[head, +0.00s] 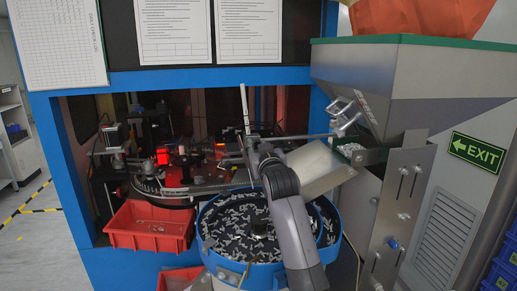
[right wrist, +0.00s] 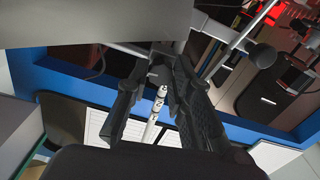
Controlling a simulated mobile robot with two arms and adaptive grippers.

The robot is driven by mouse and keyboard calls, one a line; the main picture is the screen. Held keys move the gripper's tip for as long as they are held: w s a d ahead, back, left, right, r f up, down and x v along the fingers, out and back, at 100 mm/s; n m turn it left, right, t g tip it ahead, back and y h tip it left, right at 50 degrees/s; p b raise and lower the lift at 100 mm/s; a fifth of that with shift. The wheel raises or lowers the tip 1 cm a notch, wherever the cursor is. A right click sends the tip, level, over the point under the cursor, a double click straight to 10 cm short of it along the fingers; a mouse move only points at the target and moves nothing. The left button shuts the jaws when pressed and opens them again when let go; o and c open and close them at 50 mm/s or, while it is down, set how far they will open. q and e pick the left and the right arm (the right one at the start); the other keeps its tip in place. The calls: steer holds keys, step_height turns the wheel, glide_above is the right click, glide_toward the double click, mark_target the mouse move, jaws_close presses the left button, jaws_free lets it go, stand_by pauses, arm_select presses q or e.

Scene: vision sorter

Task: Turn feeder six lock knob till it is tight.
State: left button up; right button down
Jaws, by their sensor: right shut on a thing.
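My right gripper (head: 250,146) is above the back of the blue-rimmed bowl feeder (head: 203,238), its arm rising from the bottom across the bowl. In the right wrist view, the fingers of my right gripper (right wrist: 158,74) are closed about a small grey piece, which I take for the lock knob (right wrist: 157,72). The fingers hide most of it, and its tightness cannot be seen. A pale marked rod (right wrist: 154,108) shows between the fingers. In the head view the knob is hidden behind my gripper. My left gripper is not in view.
A grey hopper (head: 440,75) stands at the right, with a sloped metal chute (head: 318,166) close to my right arm. A thin horizontal bar (head: 305,136) runs behind. A red bin (head: 150,228) is at the left, below the turntable (head: 150,185). The bowl holds many small parts.

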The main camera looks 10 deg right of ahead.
steer(key=shift+a+f+m, duration=0.1)
steer(key=shift+f+m, duration=0.3)
steer(key=shift+m, duration=0.3)
steer(key=c, duration=1.8)
jaws_free()
steer(key=shift+c, duration=0.2)
steer(key=shift+o, duration=0.9)
steer(key=shift+r, duration=0.2)
steer(key=shift+r, duration=0.1)
step_height(320, 180, up, 10)
steer(key=shift+f, duration=0.2)
